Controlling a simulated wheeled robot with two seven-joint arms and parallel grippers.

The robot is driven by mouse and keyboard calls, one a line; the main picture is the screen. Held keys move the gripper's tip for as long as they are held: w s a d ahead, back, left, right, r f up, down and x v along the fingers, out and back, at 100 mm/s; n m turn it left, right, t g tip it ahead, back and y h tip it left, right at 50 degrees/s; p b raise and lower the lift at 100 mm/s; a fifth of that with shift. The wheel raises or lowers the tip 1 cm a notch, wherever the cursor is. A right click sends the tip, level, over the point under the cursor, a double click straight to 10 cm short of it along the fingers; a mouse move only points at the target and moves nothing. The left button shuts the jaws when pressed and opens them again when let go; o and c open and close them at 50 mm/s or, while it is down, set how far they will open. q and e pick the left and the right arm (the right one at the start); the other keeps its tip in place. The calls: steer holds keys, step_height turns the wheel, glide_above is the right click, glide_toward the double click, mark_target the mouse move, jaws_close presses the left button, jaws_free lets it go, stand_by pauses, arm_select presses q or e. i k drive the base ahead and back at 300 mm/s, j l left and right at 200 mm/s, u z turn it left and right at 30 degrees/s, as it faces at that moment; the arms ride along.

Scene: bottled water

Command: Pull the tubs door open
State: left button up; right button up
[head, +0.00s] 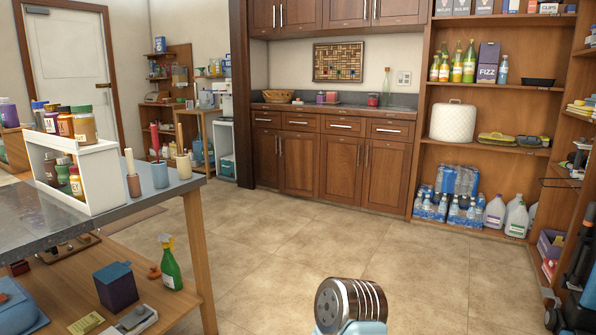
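I cannot tell which door belongs to the tubs, and no door here is plainly marked as one. The wooden lower cabinet doors (340,168) under the counter are shut, with upright metal handles. The upper cabinet doors (345,13) are shut too. A white room door (70,62) at the back left is closed. Neither of my grippers is in view. A ribbed metal part with light blue below it shows at the bottom middle; I cannot tell what it is.
A table (130,215) with a white rack (93,178) stands at the left. A tall wooden shelf (515,77) at the right holds bottles, jugs (495,211) and wrapped water bottles (457,182). The tiled floor (285,245) between is clear.

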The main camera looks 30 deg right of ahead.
mark_target(299, 153)
steer(key=i+l+z, duration=0.15)
steer(key=i+z, duration=0.55)
steer(key=i, duration=0.2)
steer(key=i+l+z, duration=0.2)
steer(key=i+z, duration=0.15)
steer(key=i, duration=0.15)
steer(key=i+z, duration=0.35)
steer(key=i, duration=0.2)
steer(key=i+j+z, duration=0.1)
steer(key=i+z, duration=0.25)
steer(key=i, duration=0.15)
steer(key=i+u, duration=0.3)
steer(key=i, duration=0.25)
steer(key=i+u, duration=0.35)
steer(key=i, duration=0.15)
steer(key=i+l+u, duration=0.3)
steer(key=i, duration=0.25)
steer(key=i+j+u, duration=0.1)
steer(key=i+u, duration=0.25)
steer(key=i, duration=1.1)
